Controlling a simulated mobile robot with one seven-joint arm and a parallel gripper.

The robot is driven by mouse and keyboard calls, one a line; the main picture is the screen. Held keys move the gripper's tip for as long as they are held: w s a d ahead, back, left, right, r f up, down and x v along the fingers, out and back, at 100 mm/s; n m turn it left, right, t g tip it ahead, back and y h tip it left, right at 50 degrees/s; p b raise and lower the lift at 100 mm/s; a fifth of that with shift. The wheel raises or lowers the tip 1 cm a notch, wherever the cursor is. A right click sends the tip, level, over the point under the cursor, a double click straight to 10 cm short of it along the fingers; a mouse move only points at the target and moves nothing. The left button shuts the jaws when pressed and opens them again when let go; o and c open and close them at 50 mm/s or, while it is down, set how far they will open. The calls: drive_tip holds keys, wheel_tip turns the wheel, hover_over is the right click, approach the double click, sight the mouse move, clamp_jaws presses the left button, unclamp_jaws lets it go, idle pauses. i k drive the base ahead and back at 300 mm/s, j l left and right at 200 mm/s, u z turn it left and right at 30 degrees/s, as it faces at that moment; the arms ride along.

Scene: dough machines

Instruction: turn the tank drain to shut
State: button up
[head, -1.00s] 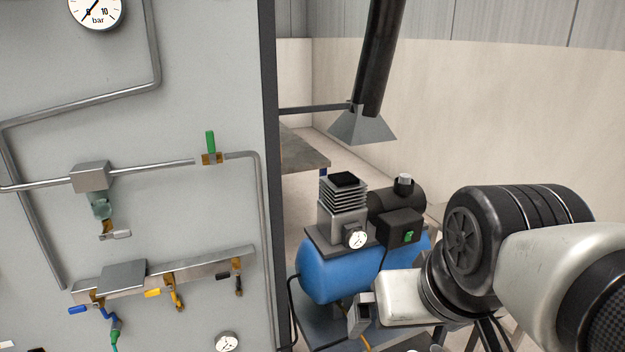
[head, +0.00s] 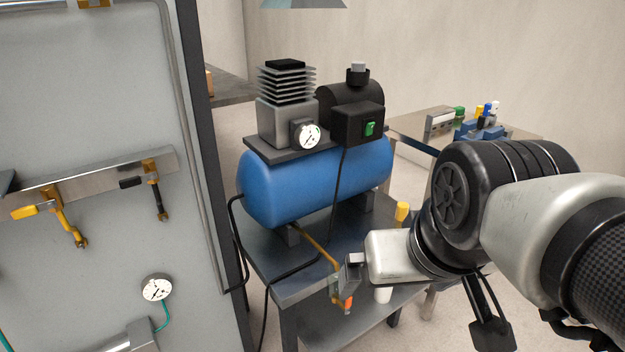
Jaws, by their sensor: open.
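The blue compressor tank (head: 300,185) stands on a dark metal bench. A brass drain pipe (head: 318,246) runs from under the tank toward the bench's front edge. It ends in a small brass fitting with an orange-red part (head: 348,302), which I take to be the tank drain. My gripper (head: 347,272) is open right at this fitting in the picture, and its fingers partly cover it. I cannot tell whether the fingers touch the drain or which way its handle is turned.
A black hose (head: 270,290) hangs by the bench. A yellow-topped item (head: 402,211) is just behind my gripper. Another table (head: 415,128) stands at the back right.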

sight(348, 302)
drive_tip(key=i+l+u, duration=0.1)
drive_tip(key=l+u, duration=0.2)
drive_tip(key=k+l+u, duration=0.2)
drive_tip(key=i+l, duration=0.15)
drive_tip(key=i, duration=0.25)
drive_tip(key=k+j+u, duration=0.1)
drive_tip(key=k+j, duration=0.2)
drive_tip(key=k+j+u, duration=0.15)
drive_tip(key=k+j, duration=0.15)
drive_tip(key=j, duration=0.15)
drive_tip(key=k+j+u, duration=0.1)
drive_tip(key=k+j, duration=0.15)
drive_tip(key=j, duration=0.15)
